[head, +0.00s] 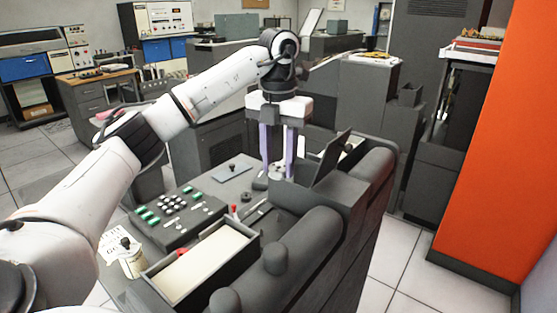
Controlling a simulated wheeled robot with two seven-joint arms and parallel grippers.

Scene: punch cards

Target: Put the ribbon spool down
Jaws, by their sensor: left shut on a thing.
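My left gripper (277,172) points straight down over the machine's desk (218,186), with its purple fingers shut on a small grey thing, which looks like the ribbon spool (276,174). The fingers partly hide the spool. It is low, at or just above the desk top near the foot of a tilted dark panel (331,158); I cannot tell whether it touches the surface. My right gripper is not in view.
A keypad (172,207) with green and white keys lies left of the gripper.

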